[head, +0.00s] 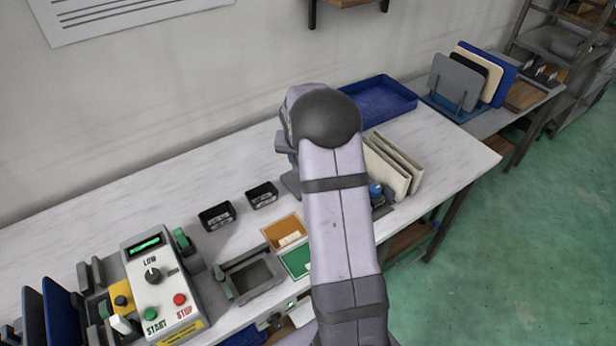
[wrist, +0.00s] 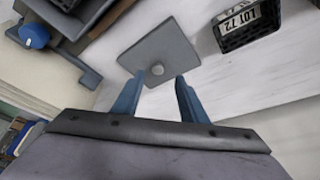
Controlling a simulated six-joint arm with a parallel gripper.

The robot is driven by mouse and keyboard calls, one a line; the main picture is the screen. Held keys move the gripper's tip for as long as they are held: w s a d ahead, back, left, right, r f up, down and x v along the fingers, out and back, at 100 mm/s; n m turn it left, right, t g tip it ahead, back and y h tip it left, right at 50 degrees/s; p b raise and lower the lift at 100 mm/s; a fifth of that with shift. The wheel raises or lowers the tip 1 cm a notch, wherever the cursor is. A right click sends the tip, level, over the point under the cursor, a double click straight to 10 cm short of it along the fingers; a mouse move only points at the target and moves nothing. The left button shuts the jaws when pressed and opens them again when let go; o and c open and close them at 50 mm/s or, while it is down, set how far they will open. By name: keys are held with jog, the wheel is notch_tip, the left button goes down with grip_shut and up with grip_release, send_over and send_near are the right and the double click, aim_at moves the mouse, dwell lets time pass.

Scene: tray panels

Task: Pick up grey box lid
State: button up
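The grey box lid (wrist: 160,42) is a flat square plate with a small round pale knob (wrist: 157,69) on it. In the wrist view it lies on the pale worktop, just beyond my fingertips. My gripper (wrist: 160,82) is open, with two blue fingers apart and nothing held between them. The knob shows in line with the gap between the fingertips; I cannot tell the height between them. In the head view my arm hides the fingers and most of the lid; a grey corner (head: 291,183) at the arm's left edge looks like part of it.
A black bin marked LOT 72 (wrist: 247,22) is right of the lid in the wrist view. A grey fixture with a blue knob (wrist: 33,35) is at left. In the head view, a blue tray (head: 385,103), beige panels (head: 390,165) and a control box (head: 158,285) stand around.

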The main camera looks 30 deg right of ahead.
jog(key=shift+d+f, duration=0.1)
jog(key=p+x, duration=0.2)
jog(key=x, duration=0.1)
jog(key=shift+d+f, duration=0.2)
jog(key=shift+w+d+f, duration=0.15)
jog(key=shift+f, duration=0.55)
grip_shut()
